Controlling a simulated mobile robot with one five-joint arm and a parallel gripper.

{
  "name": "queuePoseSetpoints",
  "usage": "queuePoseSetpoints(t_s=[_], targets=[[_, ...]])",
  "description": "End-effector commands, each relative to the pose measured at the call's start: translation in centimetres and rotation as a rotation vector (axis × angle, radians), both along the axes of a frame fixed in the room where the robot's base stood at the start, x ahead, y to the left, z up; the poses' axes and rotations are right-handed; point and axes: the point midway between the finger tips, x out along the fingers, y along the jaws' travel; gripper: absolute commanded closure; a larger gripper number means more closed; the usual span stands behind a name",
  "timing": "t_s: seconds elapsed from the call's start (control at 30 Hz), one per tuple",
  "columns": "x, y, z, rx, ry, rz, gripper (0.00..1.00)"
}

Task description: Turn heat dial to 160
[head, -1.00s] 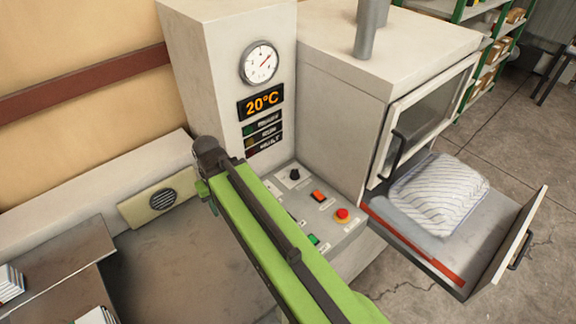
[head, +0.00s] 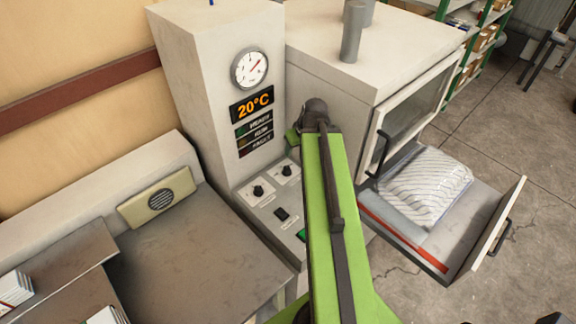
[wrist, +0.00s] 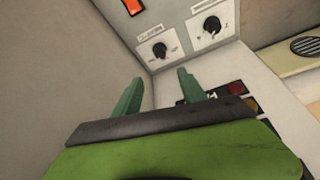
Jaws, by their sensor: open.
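I cannot read which is the heat dial. Above them a display (head: 252,103) reads 20°C. In the wrist view, both dials, one (wrist: 160,50) and the other (wrist: 212,25), lie beyond the fingertips. My gripper (wrist: 160,90) is open and empty, its two green fingers apart and touching neither dial. In the head view my arm hides most of the gripper, near the panel's right part.
A gauge (head: 250,68) is above the display. A grey table (head: 200,255) is at left.

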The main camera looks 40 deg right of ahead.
Motion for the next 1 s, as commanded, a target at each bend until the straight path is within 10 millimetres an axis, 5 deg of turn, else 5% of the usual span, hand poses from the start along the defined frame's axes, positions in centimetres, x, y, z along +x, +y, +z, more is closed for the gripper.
queuePoseSetpoints(t_s=[0.8,1.0], targets=[[5.7,-0.4,-15.0,-0.003,-0.004,0.000,0.51],[6.4,-0.5,-16.1,-0.003,-0.004,0.000,0.51]])
